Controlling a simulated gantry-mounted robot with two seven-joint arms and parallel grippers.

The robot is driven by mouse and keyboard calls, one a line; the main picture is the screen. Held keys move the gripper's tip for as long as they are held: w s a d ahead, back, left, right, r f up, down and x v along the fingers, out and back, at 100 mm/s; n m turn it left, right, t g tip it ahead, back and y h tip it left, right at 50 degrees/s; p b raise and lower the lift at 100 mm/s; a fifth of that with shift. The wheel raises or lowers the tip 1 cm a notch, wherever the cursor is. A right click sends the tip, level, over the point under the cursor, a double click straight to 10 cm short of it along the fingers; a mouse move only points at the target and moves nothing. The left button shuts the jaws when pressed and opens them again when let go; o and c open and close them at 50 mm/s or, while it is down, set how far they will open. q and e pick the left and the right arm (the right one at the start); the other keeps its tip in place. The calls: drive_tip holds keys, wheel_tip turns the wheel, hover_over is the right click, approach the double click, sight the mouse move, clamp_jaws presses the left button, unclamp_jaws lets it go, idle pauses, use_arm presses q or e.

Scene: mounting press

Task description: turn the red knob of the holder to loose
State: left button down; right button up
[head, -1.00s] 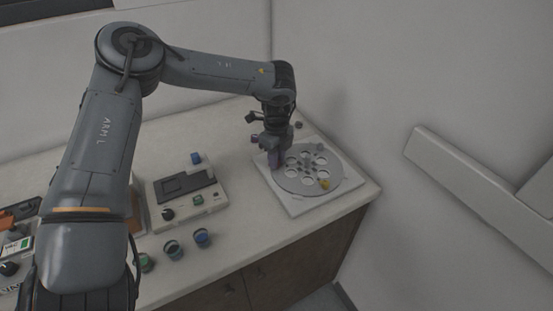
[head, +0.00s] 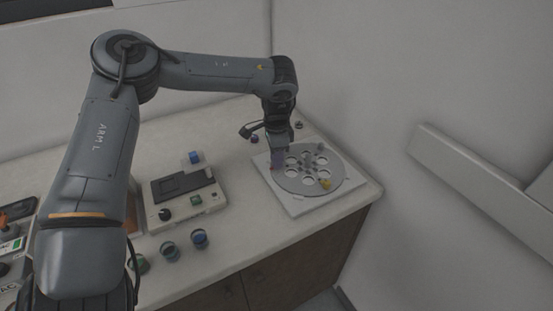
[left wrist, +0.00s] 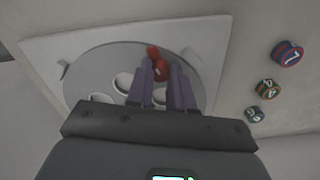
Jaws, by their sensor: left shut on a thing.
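The holder is a round grey disc (head: 325,183) with several holes, on a square white plate at the right end of the counter. It also shows in the left wrist view (left wrist: 85,75). The red knob (left wrist: 156,62) shows in the left wrist view near the disc's rim, between the purple fingers of my left gripper (left wrist: 162,72). My left gripper (head: 278,164) points down over the left side of the disc and is shut on the knob. In the head view the gripper hides the knob. My right gripper is in neither view.
A white device with a dark top and blue knob (head: 193,157) stands left of the holder. Several round mounts (head: 200,238) stand in front of it. A yellow piece (head: 325,184) sits on the disc's near side. The counter ends just right of the plate.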

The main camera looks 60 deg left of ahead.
use_arm(q)
drive_tip(key=n+b, duration=0.1)
drive_tip(key=n, duration=0.2)
drive_tip(key=shift+f+n, duration=0.1)
drive_tip(key=shift+n, duration=0.3)
drive_tip(key=shift+n+b, duration=0.6)
drive_tip(key=shift+n, duration=1.7)
drive_tip(key=c, duration=1)
unclamp_jaws()
wheel_tip(320, 180, up, 11)
drive_tip(key=p, duration=0.3)
drive_tip(key=shift+p, duration=0.3)
